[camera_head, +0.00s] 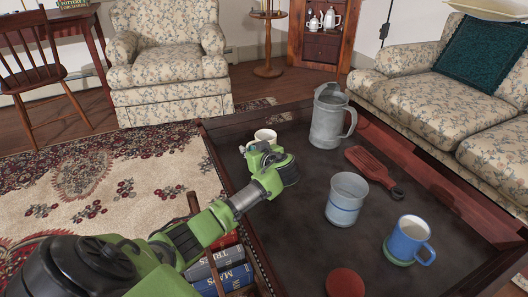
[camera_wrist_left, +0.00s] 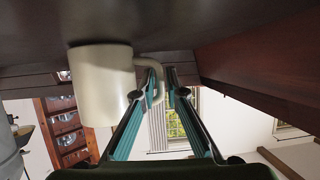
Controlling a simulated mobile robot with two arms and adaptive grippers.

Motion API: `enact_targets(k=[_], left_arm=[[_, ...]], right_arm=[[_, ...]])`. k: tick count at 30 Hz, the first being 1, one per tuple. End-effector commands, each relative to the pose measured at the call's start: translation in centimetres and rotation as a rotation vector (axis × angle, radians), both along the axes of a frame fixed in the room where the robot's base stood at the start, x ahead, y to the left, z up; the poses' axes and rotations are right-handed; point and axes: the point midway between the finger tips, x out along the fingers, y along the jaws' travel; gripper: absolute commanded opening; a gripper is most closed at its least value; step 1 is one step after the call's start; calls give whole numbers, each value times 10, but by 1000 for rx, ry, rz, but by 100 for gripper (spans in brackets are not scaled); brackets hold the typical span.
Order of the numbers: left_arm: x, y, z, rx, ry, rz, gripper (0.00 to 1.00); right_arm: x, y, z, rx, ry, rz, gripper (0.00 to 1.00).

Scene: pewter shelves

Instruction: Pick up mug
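A cream mug (camera_head: 262,136) stands near the far left part of the dark tray-like table top. In the left wrist view, which looks upside down, the cream mug (camera_wrist_left: 100,85) fills the left of centre with its handle toward the fingers. My left gripper (camera_head: 258,150) is at the mug's near side and partly covers it. In the left wrist view its fingers (camera_wrist_left: 162,78) are apart on either side of the handle's outer bar, with a visible gap on the right. A blue mug (camera_head: 408,238) stands on a green base at the right. My right gripper is not in view.
The table has a raised wooden rim (camera_head: 222,172). A grey metal pitcher (camera_head: 328,120) stands right of the cream mug. A red slotted paddle (camera_head: 372,166), a grey-blue cup (camera_head: 346,196) and a red disc (camera_head: 345,283) are on the table. Books (camera_head: 218,268) are beside its left edge.

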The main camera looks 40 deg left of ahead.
Motion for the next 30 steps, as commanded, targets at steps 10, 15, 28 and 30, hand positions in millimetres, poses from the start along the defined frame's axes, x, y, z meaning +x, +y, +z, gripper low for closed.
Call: enact_targets(k=[10, 15, 28, 30], left_arm=[[1, 3, -1, 0, 0, 0, 0], [1, 3, 1, 1, -3, 0, 0], [1, 2, 14, 0, -3, 1, 0], [2, 2, 22, 0, -3, 0, 0]], right_arm=[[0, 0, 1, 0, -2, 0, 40], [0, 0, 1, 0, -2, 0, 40], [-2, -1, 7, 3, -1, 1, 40], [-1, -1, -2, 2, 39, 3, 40]])
